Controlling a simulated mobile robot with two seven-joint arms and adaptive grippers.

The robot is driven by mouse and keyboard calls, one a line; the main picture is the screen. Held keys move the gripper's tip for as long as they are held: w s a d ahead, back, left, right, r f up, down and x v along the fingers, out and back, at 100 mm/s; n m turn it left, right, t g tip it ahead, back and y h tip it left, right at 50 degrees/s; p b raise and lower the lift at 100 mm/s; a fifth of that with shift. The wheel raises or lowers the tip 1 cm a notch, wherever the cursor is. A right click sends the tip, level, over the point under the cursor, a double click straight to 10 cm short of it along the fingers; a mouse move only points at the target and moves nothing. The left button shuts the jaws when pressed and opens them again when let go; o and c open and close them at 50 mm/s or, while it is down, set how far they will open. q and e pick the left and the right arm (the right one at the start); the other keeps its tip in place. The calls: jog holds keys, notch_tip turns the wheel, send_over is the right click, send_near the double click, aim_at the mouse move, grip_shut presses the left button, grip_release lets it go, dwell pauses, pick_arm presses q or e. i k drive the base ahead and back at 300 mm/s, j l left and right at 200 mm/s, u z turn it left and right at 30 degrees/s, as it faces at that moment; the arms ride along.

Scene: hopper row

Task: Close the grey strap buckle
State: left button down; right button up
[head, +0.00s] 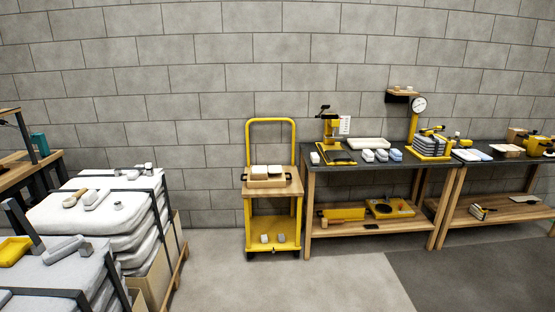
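Stacked white sacks stand at the left, a farther stack (60,212) and a nearer stack (85,268) cut off by the frame's edge. Dark straps (158,195) run across and down the sacks. Small grey pieces (132,175) lie by the strap on the farther stack. A larger grey piece (62,248) lies on the nearer stack, beside a dark bar (22,222) that sticks up at a slant. Which of these is the grey strap buckle, and whether it is open, I cannot tell at this size. Neither gripper shows.
A yellow cart (270,218) carrying a light box (268,173) stands against the block wall. Dark-topped benches (385,150) with tools and sacks fill the right. A wooden table (20,178) is at far left. The floor (280,285) in front is clear.

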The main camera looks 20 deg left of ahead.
aim_at(12, 204)
jog(key=i+l+u, duration=0.1)
jog(key=i+u, duration=0.3)
jog(key=i+l+u, duration=0.25)
jog(key=i+u, duration=0.2)
jog(key=u, duration=0.8)
